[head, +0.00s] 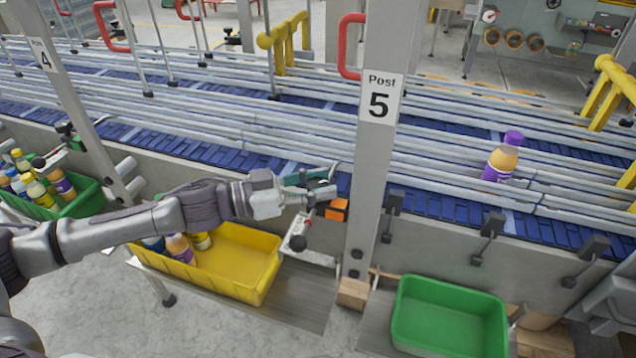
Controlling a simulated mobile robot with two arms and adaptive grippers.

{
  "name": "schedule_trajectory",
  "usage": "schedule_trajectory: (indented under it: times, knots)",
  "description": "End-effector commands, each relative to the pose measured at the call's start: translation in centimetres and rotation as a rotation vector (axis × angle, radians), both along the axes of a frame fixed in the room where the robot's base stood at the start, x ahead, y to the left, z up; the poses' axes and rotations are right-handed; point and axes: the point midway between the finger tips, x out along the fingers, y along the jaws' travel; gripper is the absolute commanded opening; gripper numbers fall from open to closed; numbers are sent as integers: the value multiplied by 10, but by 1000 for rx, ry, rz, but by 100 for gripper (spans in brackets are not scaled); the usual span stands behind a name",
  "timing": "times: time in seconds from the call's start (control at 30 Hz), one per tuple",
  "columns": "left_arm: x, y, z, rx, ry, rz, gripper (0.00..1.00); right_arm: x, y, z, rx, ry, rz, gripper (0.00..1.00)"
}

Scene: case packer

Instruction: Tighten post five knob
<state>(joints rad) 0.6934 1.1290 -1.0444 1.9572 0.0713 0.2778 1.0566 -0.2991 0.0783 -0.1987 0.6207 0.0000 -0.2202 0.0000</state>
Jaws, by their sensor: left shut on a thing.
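Post 5 (367,180) is a grey upright with a white "Post 5" sign (380,99). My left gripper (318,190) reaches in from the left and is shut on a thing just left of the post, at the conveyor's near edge. Its fingers hide most of what they hold; it appears to be the post five knob. An orange block (338,209) sits just right of the fingertips, beside the post. Below it, a pale bracket carries a black ball knob (298,243), apart from the fingers. My right gripper is out of view.
A yellow bin (262,272) with several bottles stands below my left arm. An empty green bin (492,322) stands right of the post. Guide rails run along the blue conveyor, with a purple-capped bottle (502,160). Post 4 (75,110) and another green bin (82,203) are left.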

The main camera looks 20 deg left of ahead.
Motion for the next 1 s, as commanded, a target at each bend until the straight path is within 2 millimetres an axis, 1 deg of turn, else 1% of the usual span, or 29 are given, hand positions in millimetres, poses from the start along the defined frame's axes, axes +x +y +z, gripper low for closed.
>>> schedule_trajectory:
  times: [0.03, 0.27, 0.43, 0.7, 1.0]
  knots:
    - [3, 2, 2, 6, -8, -38, 4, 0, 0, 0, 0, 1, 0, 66]
    - [2, 0, 0, 4, -4, -259, 4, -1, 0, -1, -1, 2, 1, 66]
    - [1, -1, -2, 3, -2, -421, 4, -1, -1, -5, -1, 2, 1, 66]
    - [-1, -3, -4, 2, -1, -650, 4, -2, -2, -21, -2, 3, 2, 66]
    - [-3, -3, -4, 1, 0, -815, 4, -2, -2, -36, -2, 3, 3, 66]
